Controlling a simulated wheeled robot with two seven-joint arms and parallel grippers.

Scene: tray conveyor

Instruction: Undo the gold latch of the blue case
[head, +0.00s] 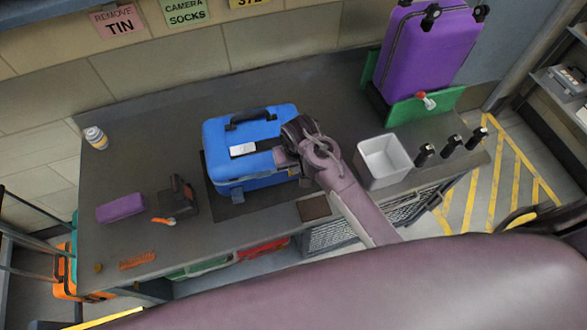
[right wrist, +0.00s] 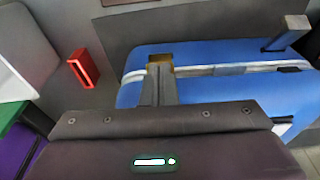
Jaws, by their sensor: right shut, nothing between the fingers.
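The blue case (head: 225,135) lies on a dark mat on the bench, with its dark handle at the back edge. My right gripper (head: 281,158) is at the right side of the case. In the right wrist view the blue case (right wrist: 215,55) shows a grey seam, and the gold latch (right wrist: 158,58) sits on that seam. The fingers of my right gripper (right wrist: 160,72) are shut, empty and right at the latch; I cannot tell whether they touch it. They hide part of the latch. My left gripper is not in view.
A white bin (head: 363,172) stands right of the case, with several black bottles beyond it. A purple suitcase (head: 428,50) stands at the back right. A dark tool (head: 178,200) and a purple pouch (head: 121,207) lie on the left. The bench's back left is mostly clear.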

